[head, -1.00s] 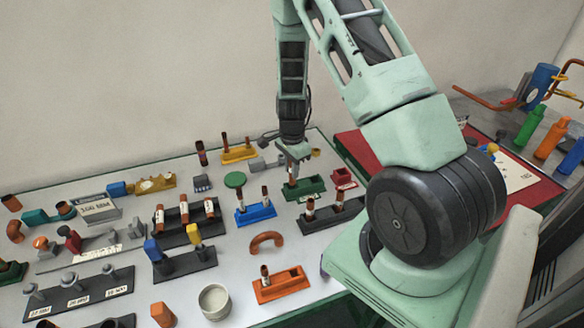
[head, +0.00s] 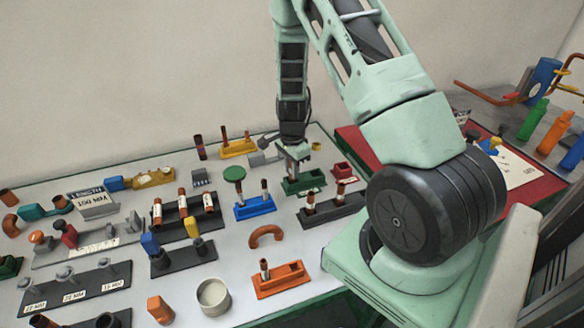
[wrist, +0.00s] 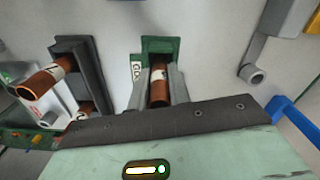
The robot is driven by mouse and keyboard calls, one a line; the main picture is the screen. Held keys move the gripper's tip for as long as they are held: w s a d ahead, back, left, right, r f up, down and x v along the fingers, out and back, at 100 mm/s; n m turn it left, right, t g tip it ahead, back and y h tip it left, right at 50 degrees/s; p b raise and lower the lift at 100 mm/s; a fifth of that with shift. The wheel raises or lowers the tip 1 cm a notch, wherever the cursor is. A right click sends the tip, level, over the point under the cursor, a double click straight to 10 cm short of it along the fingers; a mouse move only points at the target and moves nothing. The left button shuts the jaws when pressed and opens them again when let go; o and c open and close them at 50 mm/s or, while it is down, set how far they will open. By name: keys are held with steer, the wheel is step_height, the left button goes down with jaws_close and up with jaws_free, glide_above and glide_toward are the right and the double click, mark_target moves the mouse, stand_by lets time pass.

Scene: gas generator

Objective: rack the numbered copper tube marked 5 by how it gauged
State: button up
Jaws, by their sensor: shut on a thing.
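My gripper (head: 294,170) points down at the green rack (head: 318,184) near the back middle of the table. In the wrist view its two fingers (wrist: 160,88) are shut on a copper tube (wrist: 158,86) with a white band. The mark on the band is too small to read surely. The tube stands at the open green holder (wrist: 160,44), whose white label (wrist: 137,71) seems to start with "GO". I cannot tell whether the tube's lower end rests on the holder's floor.
A dark rack (head: 345,208) with banded copper tubes stands in front and to the right, close to the green one. A small red box (head: 343,168) sits to the right. A blue rack (head: 256,213) stands to the left. Bare table lies around the copper elbow (head: 266,233).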

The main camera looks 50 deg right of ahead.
steer(key=shift+f+b, duration=0.4)
steer(key=shift+f, duration=0.25)
steer(key=o, duration=0.9)
steer(key=shift+o, duration=0.2)
step_height(320, 180, up, 18)
steer(key=shift+f+b, duration=0.25)
steer(key=shift+b, duration=0.2)
